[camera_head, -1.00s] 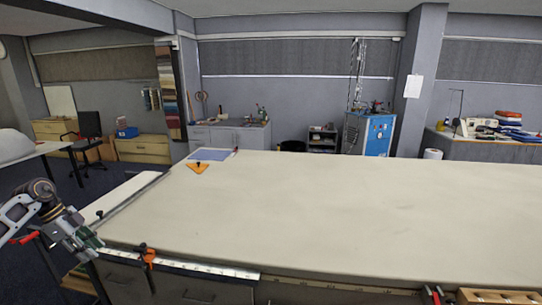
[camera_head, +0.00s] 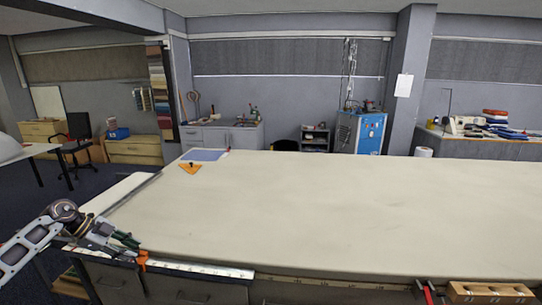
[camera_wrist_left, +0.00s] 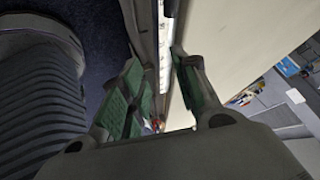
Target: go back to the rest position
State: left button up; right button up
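My left gripper (camera_head: 128,241) is at the left end of the table's front edge, beside the orange clamp in the head view. In the left wrist view its two green-padded fingers (camera_wrist_left: 160,95) stand apart with nothing between them. The long cloth table (camera_head: 330,205) fills the middle of the head view. My right gripper is not in view.
An orange clamp (camera_head: 142,260) is on the front edge, close to my left gripper. A red clamp (camera_head: 425,292) and a wooden block with holes (camera_head: 490,292) are at the front right. An orange triangle (camera_head: 190,168) and a blue mat (camera_head: 203,155) lie far left. The table's middle is clear.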

pick_arm(q)
jog(key=w+d+r+n+t+h, duration=0.1)
jog(key=w+d+r+n+t, duration=0.15)
jog(key=d+t, duration=0.7)
jog(key=w+d+r+n+t+h, duration=0.1)
jog(key=w+d+n+t, duration=0.2)
jog(key=d, duration=1.2)
jog(key=s+a+f+n+g+y, duration=0.3)
jog(key=s+f+n+g+y, duration=0.1)
jog(key=s+f+n+y, duration=0.8)
jog(key=s+d+f+m+g+h, duration=0.1)
jog(key=s+d+f+g, duration=0.15)
jog(key=s, duration=0.55)
jog(key=s+d+f+m+g+h, duration=0.1)
jog(key=s+d+f+g, duration=0.15)
jog(key=s, duration=0.45)
jog(key=s+d+f+m+g+h, duration=0.15)
jog(key=s+g, duration=0.25)
jog(key=s, duration=0.4)
notch_tip(320, 180, down, 33)
jog(key=s+a+g, duration=0.1)
jog(key=s, duration=0.1)
jog(key=s+a+f, duration=0.2)
jog(key=s+f, duration=0.8)
jog(key=s, duration=0.1)
jog(key=s+a+f+g, duration=0.1)
jog(key=s+a+f, duration=0.2)
jog(key=s+f, duration=0.7)
jog(key=shift+s+a, duration=0.2)
jog(key=shift+s, duration=0.15)
